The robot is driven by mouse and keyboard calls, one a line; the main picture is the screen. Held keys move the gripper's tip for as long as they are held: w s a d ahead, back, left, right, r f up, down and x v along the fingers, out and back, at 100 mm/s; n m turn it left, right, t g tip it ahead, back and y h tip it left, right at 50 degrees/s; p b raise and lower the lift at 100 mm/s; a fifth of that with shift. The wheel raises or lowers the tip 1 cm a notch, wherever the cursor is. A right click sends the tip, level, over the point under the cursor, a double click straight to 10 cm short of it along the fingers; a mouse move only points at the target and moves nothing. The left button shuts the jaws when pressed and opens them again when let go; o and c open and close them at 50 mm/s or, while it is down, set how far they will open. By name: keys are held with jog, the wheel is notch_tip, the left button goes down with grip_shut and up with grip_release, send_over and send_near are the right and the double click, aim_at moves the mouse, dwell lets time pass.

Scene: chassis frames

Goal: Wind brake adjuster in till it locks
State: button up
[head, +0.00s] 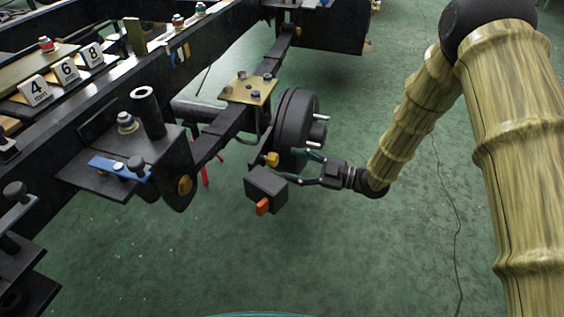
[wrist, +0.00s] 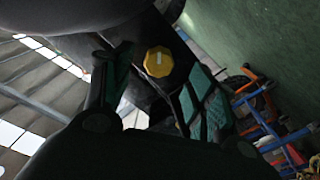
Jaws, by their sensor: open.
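The brake adjuster (head: 271,159) is a small gold knob on the black plate behind the brake drum (head: 296,120). In the wrist view the adjuster (wrist: 158,61) has a faceted yellow face with a pale mark, between my two finger pads and beyond them. My gripper (head: 298,167) is open beside the adjuster, to its right in the head view. Its green-padded fingers (wrist: 163,82) are spread with a gap on each side of the knob. I see no contact. The adjuster's shaft is hidden behind its face.
A black box (head: 266,186) with an orange tab sits just below the adjuster, close to my lower finger. The chassis rail (head: 170,75) and leaf spring bracket (head: 180,165) lie to the left. Green floor (head: 350,250) is clear below. Blue and orange frames (wrist: 265,105) stand beyond.

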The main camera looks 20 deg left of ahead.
aim_at(277, 162)
jog(key=d, duration=0.5)
jog(key=shift+s+d, duration=0.1)
jog(key=shift+d, duration=0.2)
jog(key=shift+a, duration=0.1)
jog(key=a+m+y, duration=0.1)
jog(key=a+m, duration=0.1)
jog(key=a, duration=0.2)
jog(key=a+m+y, duration=0.2)
jog(key=a, duration=0.1)
jog(key=a+m+y, duration=0.1)
jog(key=a, duration=0.3)
jog(key=shift+a+r+m+y+p, duration=0.15)
jog(key=shift+a+m+y+p, duration=0.15)
jog(key=shift+m+p, duration=0.1)
dwell(0.4)
jog(key=c, duration=1)
